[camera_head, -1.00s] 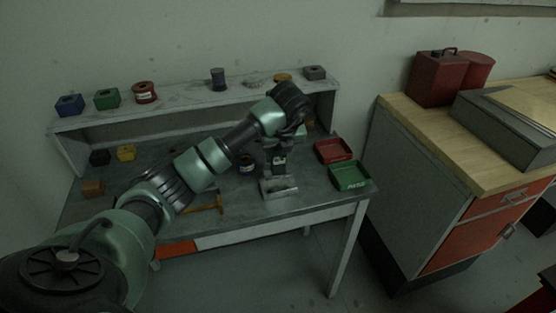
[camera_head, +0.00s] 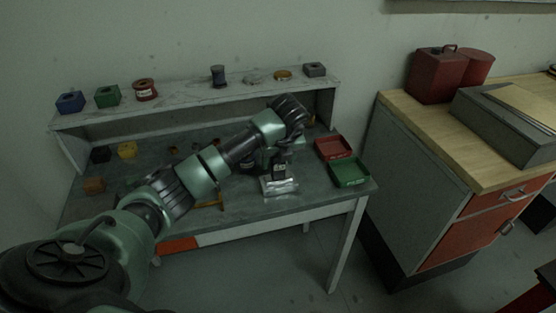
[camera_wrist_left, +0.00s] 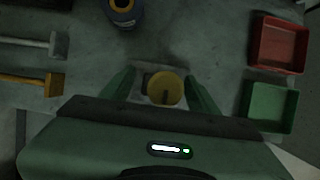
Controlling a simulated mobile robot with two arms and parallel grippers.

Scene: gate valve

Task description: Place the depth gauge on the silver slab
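The silver slab (camera_head: 281,187) lies near the front right of the workbench. Part of it also shows behind the fingers in the left wrist view (camera_wrist_left: 141,80). A round yellow piece (camera_wrist_left: 165,88), which looks like the depth gauge's top, sits between my left gripper's fingers (camera_wrist_left: 162,92), over the slab. The green fingers stand apart with a gap visible beside it, so the gripper looks open. In the head view my left gripper (camera_head: 280,168) points down just above the slab. The gauge's lower part is hidden, so its contact with the slab cannot be told. My right gripper is out of view.
A red tray (camera_head: 334,148) and a green tray (camera_head: 349,173) stand right of the slab. A yellow-headed hammer (camera_wrist_left: 33,84) and a grey hammer (camera_wrist_left: 30,43) lie left. A blue spool (camera_wrist_left: 124,10) stands behind. The shelf (camera_head: 200,88) holds several small parts.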

